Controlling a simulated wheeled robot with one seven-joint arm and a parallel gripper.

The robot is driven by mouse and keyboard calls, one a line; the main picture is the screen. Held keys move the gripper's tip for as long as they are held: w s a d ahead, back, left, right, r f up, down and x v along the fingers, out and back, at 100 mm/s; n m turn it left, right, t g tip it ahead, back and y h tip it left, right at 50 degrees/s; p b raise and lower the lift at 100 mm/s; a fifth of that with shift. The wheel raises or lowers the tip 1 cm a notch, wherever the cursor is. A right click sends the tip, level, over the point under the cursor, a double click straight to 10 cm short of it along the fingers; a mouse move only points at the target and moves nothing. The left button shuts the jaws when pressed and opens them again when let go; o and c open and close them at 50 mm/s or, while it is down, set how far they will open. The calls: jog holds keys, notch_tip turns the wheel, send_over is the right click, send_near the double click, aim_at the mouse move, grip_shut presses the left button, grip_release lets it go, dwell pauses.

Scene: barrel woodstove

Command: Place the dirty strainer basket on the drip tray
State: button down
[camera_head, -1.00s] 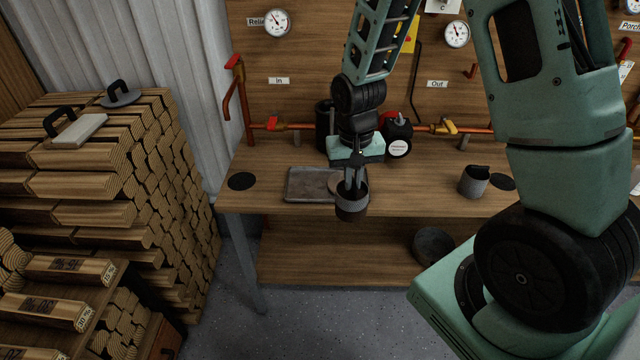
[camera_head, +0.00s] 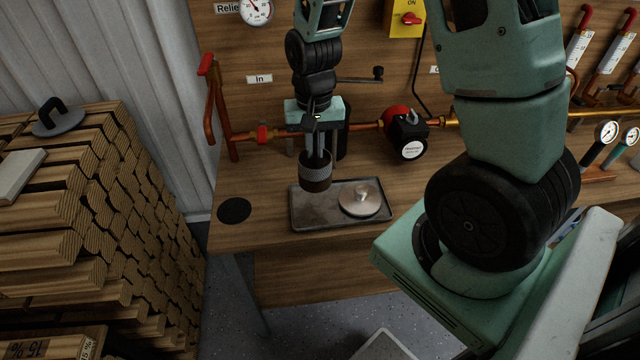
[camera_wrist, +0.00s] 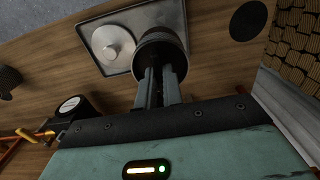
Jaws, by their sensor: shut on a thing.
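A strainer basket (camera_head: 315,172), a dark mesh cylinder with a brownish lower part, is held in my gripper (camera_head: 318,154). My gripper's fingers are shut on its upper part. The drip tray (camera_head: 310,220), a shallow grey metal tray, lies on the bench. A round silver lid with a knob (camera_head: 360,198) sits on the tray's right part. In the head view the basket appears above the tray's back left part. In the wrist view the basket (camera_wrist: 160,45) overlaps the edge of the tray (camera_wrist: 95,38), beside the lid. The inside of the basket is mostly hidden.
A black disc (camera_head: 234,210) lies on the bench left of the tray. Red-handled piping and a pump (camera_head: 408,135) stand behind and right. Stacked firewood (camera_head: 110,200) is left of the bench. In the wrist view a dark mesh cylinder (camera_wrist: 9,80) stands on the bench.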

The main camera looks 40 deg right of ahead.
aim_at(315, 176)
notch_tip(315, 176, down, 9)
jog(key=shift+r, duration=0.2)
dwell(0.4)
jog(key=c, duration=1.5)
grip_release()
jog(key=shift+f, duration=0.1)
jog(key=shift+c, duration=0.2)
